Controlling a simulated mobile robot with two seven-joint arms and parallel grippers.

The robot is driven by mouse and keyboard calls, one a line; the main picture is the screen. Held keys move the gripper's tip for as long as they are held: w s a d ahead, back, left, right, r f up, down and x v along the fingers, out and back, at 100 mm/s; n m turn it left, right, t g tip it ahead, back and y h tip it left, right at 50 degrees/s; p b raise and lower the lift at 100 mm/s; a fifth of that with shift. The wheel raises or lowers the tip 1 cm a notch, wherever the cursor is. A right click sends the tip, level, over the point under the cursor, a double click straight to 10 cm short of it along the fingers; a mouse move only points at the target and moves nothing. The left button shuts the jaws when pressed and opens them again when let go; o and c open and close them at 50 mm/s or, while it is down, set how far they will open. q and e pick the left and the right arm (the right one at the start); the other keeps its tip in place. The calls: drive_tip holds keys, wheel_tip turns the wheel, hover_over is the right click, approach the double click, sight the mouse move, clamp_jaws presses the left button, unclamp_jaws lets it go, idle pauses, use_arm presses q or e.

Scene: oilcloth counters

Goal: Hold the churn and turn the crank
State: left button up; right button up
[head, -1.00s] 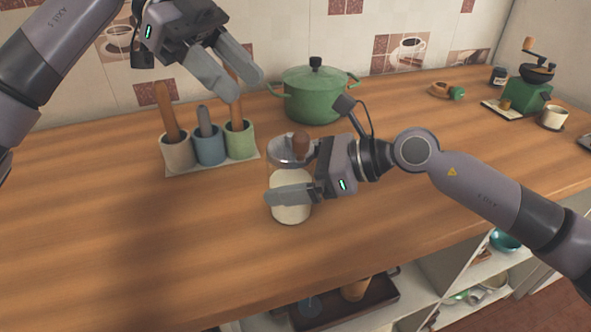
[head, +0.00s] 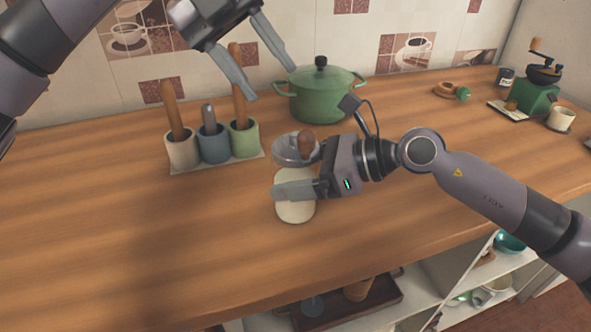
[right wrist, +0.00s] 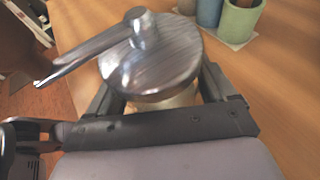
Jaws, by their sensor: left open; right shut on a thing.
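The churn (head: 295,208) is a jar with pale contents and a round metal lid (head: 288,152). It stands upright on the wooden counter. A brown crank knob (head: 306,141) rises above the lid. In the right wrist view the lid (right wrist: 165,70) fills the middle, and its metal crank arm (right wrist: 95,54) points left. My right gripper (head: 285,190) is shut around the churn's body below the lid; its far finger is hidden. My left gripper (head: 271,84) is open and empty, above and behind the churn, in front of the green pot (head: 313,97).
A utensil rack (head: 215,163) with several cups stands left of the churn. A green grinder (head: 534,94), a white cup (head: 560,118) and a brown ring-shaped item (head: 447,90) lie far right. The counter's front left is clear. Open shelves (head: 440,285) show below.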

sight(306, 134)
use_arm(q)
drive_tip(key=s+d+m+t+y, duration=0.1)
drive_tip(key=m, duration=0.7)
drive_tip(key=d+r+m+t+y, duration=0.1)
drive_tip(key=d+m+y, duration=0.1)
drive_tip(key=m, duration=0.7)
drive_tip(key=s+d+m+t+y, duration=0.1)
drive_tip(key=m, duration=0.7)
drive_tip(key=shift+s+d+r+m+t, duration=0.3)
drive_tip(key=shift+s, duration=0.05)
drive_tip(key=m, duration=0.2)
drive_tip(key=m+y, duration=0.1)
drive_tip(key=m, duration=0.2)
drive_tip(key=shift+s+d+r+t, duration=0.1)
drive_tip(key=shift+d+r+t, duration=0.1)
drive_tip(key=shift+t, duration=0.2)
drive_tip(key=m+y, duration=0.1)
drive_tip(key=m, duration=0.3)
drive_tip(key=shift+s+d+m+t, duration=0.1)
drive_tip(key=shift+d+m+t, duration=0.05)
drive_tip(key=shift+m+t, duration=0.25)
drive_tip(key=m+y, duration=0.1)
drive_tip(key=m, duration=0.4)
drive_tip(key=shift+r+t, duration=0.2)
drive_tip(key=shift+t, duration=0.2)
drive_tip(key=shift+f, duration=0.35)
wheel_tip(306, 134, down, 9)
drive_tip(key=shift+f, duration=0.1)
